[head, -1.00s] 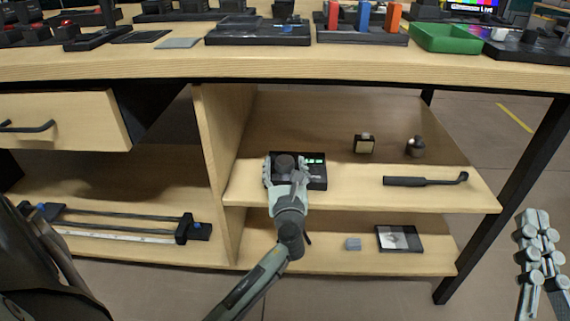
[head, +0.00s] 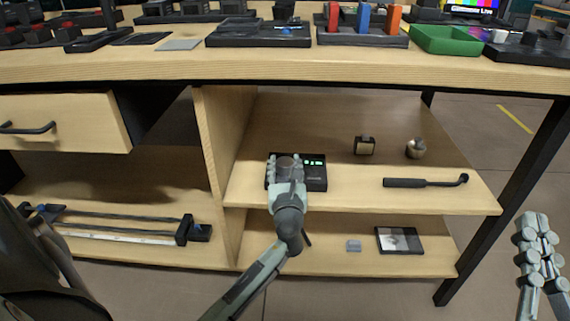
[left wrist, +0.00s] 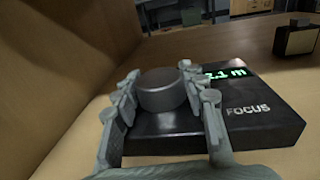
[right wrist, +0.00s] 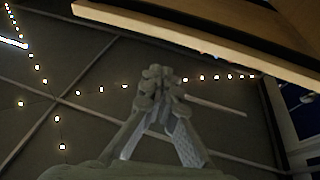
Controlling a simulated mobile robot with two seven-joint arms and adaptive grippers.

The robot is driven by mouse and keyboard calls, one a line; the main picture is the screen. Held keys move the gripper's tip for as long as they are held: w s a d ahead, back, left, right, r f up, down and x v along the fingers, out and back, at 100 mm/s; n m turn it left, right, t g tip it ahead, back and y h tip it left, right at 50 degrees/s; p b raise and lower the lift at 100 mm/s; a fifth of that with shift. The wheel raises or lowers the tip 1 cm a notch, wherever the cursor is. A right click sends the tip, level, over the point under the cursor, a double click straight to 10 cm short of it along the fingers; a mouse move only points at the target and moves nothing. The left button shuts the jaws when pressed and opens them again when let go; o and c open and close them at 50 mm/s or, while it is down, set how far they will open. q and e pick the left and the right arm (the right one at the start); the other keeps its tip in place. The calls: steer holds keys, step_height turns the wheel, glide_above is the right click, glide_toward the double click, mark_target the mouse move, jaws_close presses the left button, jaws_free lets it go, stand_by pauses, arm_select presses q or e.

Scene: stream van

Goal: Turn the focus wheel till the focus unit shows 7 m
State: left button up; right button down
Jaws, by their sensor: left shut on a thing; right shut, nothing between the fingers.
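The focus unit (head: 315,183) is a black box with a green display on the upper shelf under the bench. In the left wrist view the unit (left wrist: 265,122) carries the word FOCUS, and its display (left wrist: 228,72) ends in ".1 m"; the first figure is partly covered by a finger. The focus wheel (left wrist: 162,92) is a dark grey round knob on top of it. My left gripper (head: 287,167) is shut on the wheel, with a finger on each side. My right gripper (head: 538,222) is shut and empty, off the right end of the bench.
On the same shelf are a small box-shaped item (head: 364,146), a round metal item (head: 415,149) and a black-handled tool (head: 425,182). An upright wooden panel (head: 222,135) stands left of the unit. The bench top (head: 300,72) overhangs the shelf.

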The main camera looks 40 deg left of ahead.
arm_select(q)
steer(key=shift+m+t+h+p, duration=0.7)
steer(key=shift+m+h+p, duration=0.1)
steer(key=shift+h+p, duration=0.2)
arm_select(e)
steer(key=w+d+f+g+h, duration=0.1)
steer(key=d+f+g, duration=0.1)
steer(key=f, duration=0.3)
steer(key=d+f+g+h, duration=0.1)
steer(key=f+g+h, duration=0.1)
steer(key=f, duration=0.3)
steer(key=shift+w+d+f+g, duration=0.25)
steer(key=shift+w+d+g, duration=0.15)
steer(key=shift+g, duration=0.1)
arm_select(q)
steer(key=o, duration=1.2)
steer(key=shift+s, duration=0.1)
steer(key=v, duration=1.2)
arm_select(e)
steer(key=shift+s, duration=0.1)
